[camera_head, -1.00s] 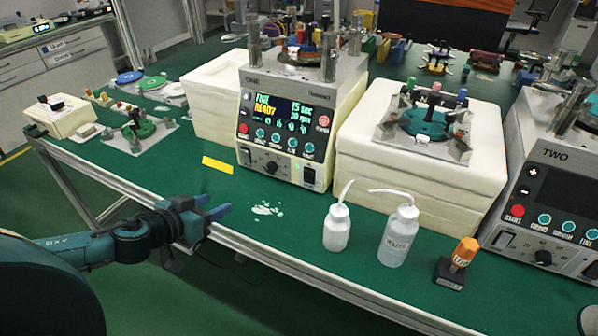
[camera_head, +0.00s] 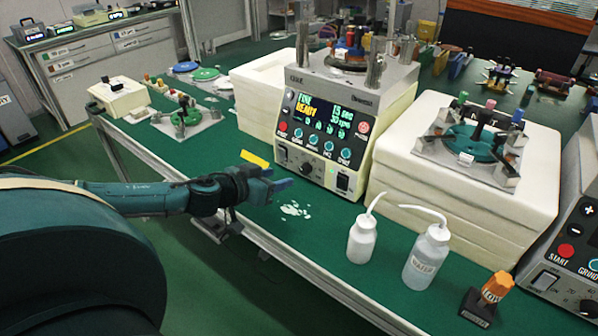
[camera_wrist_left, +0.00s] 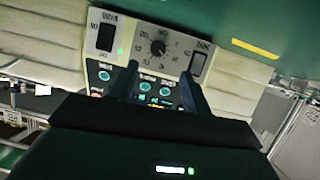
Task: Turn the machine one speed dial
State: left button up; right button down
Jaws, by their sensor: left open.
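Machine ONE (camera_head: 340,100) stands on the green bench. Its lit screen (camera_head: 322,116) reads FINE READY, 15 sec and 30 rpm. The black speed dial (camera_head: 306,170) is low on its front panel, between two rocker switches. My left gripper (camera_head: 277,178) is open and empty, just left of and in front of the dial. In the left wrist view the panel appears upside down. There the dial (camera_wrist_left: 158,47) shows beyond the two finger tips (camera_wrist_left: 160,74), roughly between them, with no contact visible. My right gripper is out of view.
A yellow strip (camera_head: 255,159) lies behind the left gripper. Machine TWO (camera_head: 567,250) is at far right.

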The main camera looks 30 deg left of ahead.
aim_at(303, 171)
pick_arm(q)
jog(key=p+x, duration=0.1)
jog(key=x, duration=0.6)
jog(key=shift+w+f, duration=0.1)
jog(key=shift+w, duration=0.3)
jog(key=shift+x, duration=0.75)
jog(key=shift+s, duration=0.1)
jog(key=c, duration=1)
jog(key=shift+d, duration=0.1)
